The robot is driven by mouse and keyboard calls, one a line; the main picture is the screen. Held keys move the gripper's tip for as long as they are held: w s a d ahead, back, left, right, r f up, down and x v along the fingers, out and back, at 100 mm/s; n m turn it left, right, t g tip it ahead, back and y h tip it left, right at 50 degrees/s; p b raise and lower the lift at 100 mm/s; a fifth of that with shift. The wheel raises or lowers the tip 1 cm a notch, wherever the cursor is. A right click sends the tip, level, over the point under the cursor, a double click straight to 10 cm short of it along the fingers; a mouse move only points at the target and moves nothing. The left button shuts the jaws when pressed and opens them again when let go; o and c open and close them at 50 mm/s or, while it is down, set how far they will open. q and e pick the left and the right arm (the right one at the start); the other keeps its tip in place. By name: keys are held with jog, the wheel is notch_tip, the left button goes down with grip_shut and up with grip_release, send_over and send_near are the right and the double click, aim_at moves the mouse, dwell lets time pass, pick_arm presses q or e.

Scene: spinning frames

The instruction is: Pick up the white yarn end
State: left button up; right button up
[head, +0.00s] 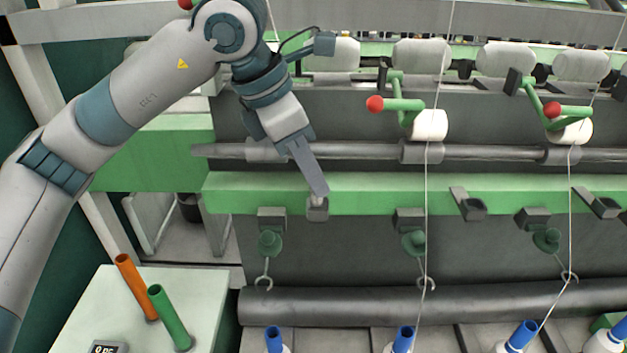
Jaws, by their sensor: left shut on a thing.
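My left gripper (319,190) points down at the green rail, with its fingers together over a small grey bracket (317,209). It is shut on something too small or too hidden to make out. A loose white yarn end cannot be made out in this view. A thin pale strand (271,14) comes down from the top and goes behind my left arm. White yarns (427,190) run down at the middle and right (570,215) positions. My right gripper is not in view.
Red-tipped green arms (403,105) stick out above the rail (375,190). Hooked guides (270,243) hang below it. Bobbins with blue tops (274,340) line the bottom. An orange tube (136,285) and a green tube (170,318) stand on a pale table (215,290).

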pick_arm(q)
notch_tip(320, 180, up, 3)
jog(key=shift+s+d+f, duration=0.1)
jog(key=shift+s+d, duration=0.05)
jog(key=s+d+r, duration=0.6)
jog(key=s, duration=0.3)
jog(key=shift+d+r, duration=0.25)
jog(key=shift+d, duration=0.15)
jog(key=shift+a, duration=0.1)
